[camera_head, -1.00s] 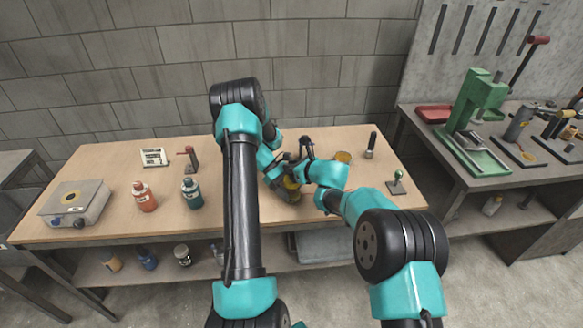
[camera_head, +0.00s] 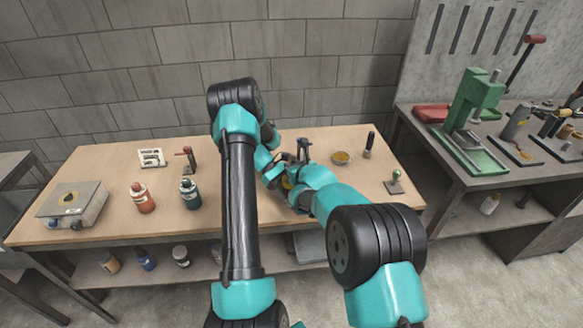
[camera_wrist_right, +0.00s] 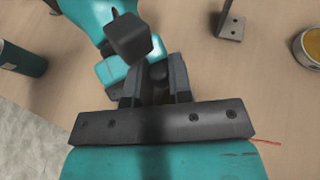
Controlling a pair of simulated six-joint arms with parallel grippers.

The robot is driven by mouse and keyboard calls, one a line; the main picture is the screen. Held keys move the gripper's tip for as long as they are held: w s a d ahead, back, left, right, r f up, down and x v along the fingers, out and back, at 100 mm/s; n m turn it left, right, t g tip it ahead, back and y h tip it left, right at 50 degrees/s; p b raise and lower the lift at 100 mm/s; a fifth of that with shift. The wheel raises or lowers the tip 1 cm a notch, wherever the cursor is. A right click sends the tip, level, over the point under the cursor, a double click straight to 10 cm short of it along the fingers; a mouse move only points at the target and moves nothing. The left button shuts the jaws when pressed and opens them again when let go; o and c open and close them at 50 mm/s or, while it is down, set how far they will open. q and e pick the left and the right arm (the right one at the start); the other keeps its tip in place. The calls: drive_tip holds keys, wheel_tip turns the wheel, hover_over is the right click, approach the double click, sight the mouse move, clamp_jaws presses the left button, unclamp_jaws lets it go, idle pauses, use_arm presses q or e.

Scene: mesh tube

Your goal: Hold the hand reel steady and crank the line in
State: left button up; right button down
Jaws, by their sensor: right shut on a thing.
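The hand reel is mostly hidden behind my arms; a small yellow patch (camera_head: 287,183), which may be part of it, shows between the grippers in the head view. My right gripper (camera_wrist_right: 157,78) is shut on a small dark knob (camera_wrist_right: 158,73), seen between its fingers in the right wrist view; it looks like the crank knob. My left gripper (camera_head: 277,172) is just beside it, and its fingers are hidden. A short red strand (camera_wrist_right: 264,141), possibly the line, shows at the lower right of the wrist view.
A shallow round tin (camera_head: 342,158) and a dark upright cylinder (camera_head: 369,145) stand to the right on the wooden bench (camera_head: 240,140). A green-knobbed piece (camera_head: 394,184) sits near the right edge.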

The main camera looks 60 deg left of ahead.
drive_tip(key=shift+r+m+t, duration=0.1)
drive_tip(key=shift+m+t, duration=0.2)
drive_tip(key=c, duration=1)
unclamp_jaws()
drive_tip(key=shift+d, duration=0.15)
drive_tip(key=v, duration=1.1)
drive_tip(key=shift+d+r, duration=0.2)
drive_tip(key=shift+d, duration=0.15)
